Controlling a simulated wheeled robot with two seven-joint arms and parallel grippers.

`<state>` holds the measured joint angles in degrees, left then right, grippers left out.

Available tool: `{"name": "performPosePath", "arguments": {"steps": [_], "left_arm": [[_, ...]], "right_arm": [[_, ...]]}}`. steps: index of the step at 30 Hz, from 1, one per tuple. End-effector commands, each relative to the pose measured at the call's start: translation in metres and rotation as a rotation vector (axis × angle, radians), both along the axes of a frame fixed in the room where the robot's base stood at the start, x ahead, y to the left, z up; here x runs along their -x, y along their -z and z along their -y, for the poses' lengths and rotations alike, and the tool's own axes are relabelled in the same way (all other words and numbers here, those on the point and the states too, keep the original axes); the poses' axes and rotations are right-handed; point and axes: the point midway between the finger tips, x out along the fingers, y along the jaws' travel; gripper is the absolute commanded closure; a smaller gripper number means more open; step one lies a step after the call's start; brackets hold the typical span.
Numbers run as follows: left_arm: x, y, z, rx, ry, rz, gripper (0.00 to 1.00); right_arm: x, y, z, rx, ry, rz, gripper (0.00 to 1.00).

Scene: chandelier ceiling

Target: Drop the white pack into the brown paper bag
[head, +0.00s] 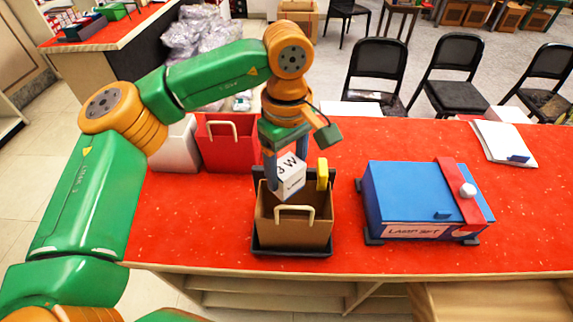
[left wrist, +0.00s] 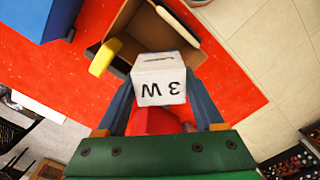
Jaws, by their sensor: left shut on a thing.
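The white pack (head: 291,178) is a small box with dark lettering. My left gripper (head: 285,172) is shut on it and holds it over the open mouth of the brown paper bag (head: 294,228). The bag stands upright in a dark tray (head: 292,251) on the red counter, with a pale handle at its front. In the left wrist view the white pack (left wrist: 160,80) sits between the two fingers of my left gripper (left wrist: 160,90), and the brown bag (left wrist: 134,32) opens beyond it. The pack's lower part may reach the rim level; I cannot tell. My right gripper is not in view.
A yellow piece (head: 322,174) stands at the bag's back right edge. A blue box (head: 413,193) with a red band lies to the right. A red bag (head: 228,142) and a white bag (head: 175,147) stand behind left. The counter between the brown bag and blue box is clear.

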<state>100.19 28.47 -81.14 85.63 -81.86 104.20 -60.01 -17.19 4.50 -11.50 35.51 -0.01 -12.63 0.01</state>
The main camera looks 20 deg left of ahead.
Motion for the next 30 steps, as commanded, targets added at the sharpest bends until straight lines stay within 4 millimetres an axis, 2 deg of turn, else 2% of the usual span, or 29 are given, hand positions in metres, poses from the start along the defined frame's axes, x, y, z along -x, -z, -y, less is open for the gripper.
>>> {"name": "performPosePath", "arguments": {"steps": [1, 2, 3, 5, 12, 14, 22, 25, 30], "left_arm": [[0.0, -0.001, 0.0, 0.0, 0.0, 0.0, 0.87], [0.0, -0.001, 0.0, 0.0, 0.0, 0.0, 0.25], [0.0, -0.001, 0.0, 0.0, 0.0, 0.0, 0.14], [0.0, -0.001, 0.0, 0.0, 0.0, 0.0, 0.0], [0.0, -0.003, 0.0, 0.0, 0.0, 0.001, 0.0], [0.0, -0.011, 0.0, 0.0, -0.001, 0.004, 0.0], [0.001, -0.066, 0.0, 0.0, -0.001, 0.004, 0.0], [0.002, -0.073, 0.0, 0.0, 0.001, 0.004, 0.0], [0.002, -0.073, 0.0, -0.001, 0.001, 0.003, 0.0]], "right_arm": [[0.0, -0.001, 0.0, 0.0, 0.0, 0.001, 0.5], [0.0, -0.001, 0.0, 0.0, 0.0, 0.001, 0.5], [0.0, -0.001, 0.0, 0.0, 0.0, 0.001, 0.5], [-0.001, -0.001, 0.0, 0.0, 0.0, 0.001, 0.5], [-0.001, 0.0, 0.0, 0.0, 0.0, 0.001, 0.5], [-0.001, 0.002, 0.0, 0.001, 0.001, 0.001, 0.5], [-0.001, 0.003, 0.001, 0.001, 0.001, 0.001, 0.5], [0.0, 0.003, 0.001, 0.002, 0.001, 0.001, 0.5], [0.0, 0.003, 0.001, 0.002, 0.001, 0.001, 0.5]]}}
